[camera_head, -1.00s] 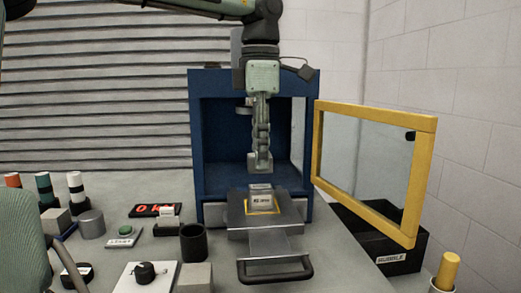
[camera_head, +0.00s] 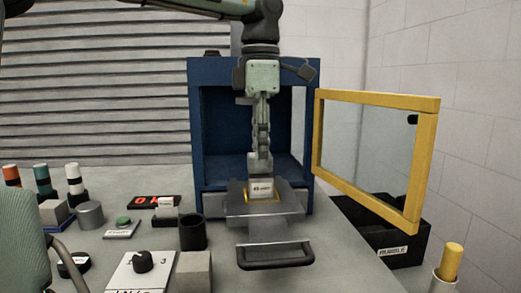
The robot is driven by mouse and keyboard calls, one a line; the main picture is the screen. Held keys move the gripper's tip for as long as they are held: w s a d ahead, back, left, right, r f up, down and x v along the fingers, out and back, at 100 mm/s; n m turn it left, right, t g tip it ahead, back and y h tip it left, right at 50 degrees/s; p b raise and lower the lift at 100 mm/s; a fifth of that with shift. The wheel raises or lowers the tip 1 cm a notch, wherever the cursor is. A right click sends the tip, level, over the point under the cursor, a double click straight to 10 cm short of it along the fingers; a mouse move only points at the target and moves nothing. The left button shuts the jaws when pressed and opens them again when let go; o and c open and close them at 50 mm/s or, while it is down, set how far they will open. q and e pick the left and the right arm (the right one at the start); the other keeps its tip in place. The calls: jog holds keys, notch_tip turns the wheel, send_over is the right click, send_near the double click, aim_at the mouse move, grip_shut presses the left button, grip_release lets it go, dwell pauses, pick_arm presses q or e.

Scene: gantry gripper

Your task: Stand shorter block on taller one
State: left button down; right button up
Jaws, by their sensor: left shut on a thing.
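A pale block with a printed label (camera_head: 261,188) stands upright on the metal slide-out plate (camera_head: 238,208), inside a yellow outline. The label is too small to read surely. My left gripper (camera_head: 260,174) points straight down from above and is shut on the top of this block. The block's lower end appears to rest on the plate. A plain grey block (camera_head: 195,272) stands at the front edge of the table. Another grey block (camera_head: 54,213) stands at the left on a blue base. I cannot tell which blocks the task means. My right gripper is not in view.
A blue open-fronted cabinet (camera_head: 196,130) stands behind the plate; its yellow-framed door (camera_head: 429,160) is swung open to the right. A black cup (camera_head: 193,232), dial panel (camera_head: 142,275), grey cylinder (camera_head: 90,215) and rubble bin (camera_head: 398,251) stand around. The plate has a black handle (camera_head: 275,262).

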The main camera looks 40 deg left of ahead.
pick_arm(q)
jog(key=shift+f, duration=0.4)
dwell(0.5)
jog(key=c, duration=1.1)
grip_release()
notch_tip(320, 180, up, 12)
